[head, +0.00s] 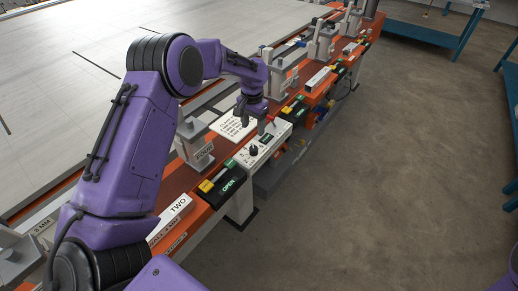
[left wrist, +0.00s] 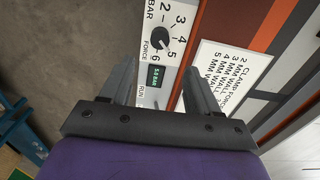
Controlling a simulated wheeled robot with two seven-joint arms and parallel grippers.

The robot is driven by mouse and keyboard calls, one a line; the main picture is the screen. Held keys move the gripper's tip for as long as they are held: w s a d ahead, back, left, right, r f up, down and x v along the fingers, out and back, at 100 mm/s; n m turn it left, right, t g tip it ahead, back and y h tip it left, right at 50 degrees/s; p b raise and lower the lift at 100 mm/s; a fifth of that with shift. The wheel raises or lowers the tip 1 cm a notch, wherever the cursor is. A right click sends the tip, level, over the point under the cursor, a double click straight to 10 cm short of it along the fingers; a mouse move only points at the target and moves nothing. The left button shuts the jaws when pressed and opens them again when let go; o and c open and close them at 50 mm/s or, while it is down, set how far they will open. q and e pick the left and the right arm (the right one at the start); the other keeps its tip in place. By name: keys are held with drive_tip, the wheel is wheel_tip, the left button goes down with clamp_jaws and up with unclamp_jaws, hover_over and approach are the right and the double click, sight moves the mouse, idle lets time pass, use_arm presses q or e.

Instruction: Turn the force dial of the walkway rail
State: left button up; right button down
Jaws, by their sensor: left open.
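The force dial (left wrist: 159,42) is a black knob on a white control panel (left wrist: 180,75), ringed by numbers, in the left wrist view. In the head view the dial (head: 253,150) stands on the panel (head: 262,146) on the orange walkway rail (head: 212,180). In the head view the left gripper (head: 254,122) hangs over the panel's far end. Whether it touches the panel is unclear. My right gripper does not show.
A white card (left wrist: 221,80) with clamp force lines lies beside the panel. Black boxes with green OPEN labels (head: 229,187) and grey clamps (head: 194,145) line the rail. A large pale panel (head: 70,60) lies left. Open floor (head: 400,180) lies right.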

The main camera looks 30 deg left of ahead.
sight(254, 148)
use_arm(q)
wheel_tip(254, 148, down, 10)
drive_tip(key=shift+f+p, duration=0.25)
drive_tip(key=shift+p, duration=0.9)
drive_tip(key=shift+f, duration=0.3)
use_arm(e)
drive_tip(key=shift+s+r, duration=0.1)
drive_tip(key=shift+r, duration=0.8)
use_arm(q)
drive_tip(key=c, duration=1)
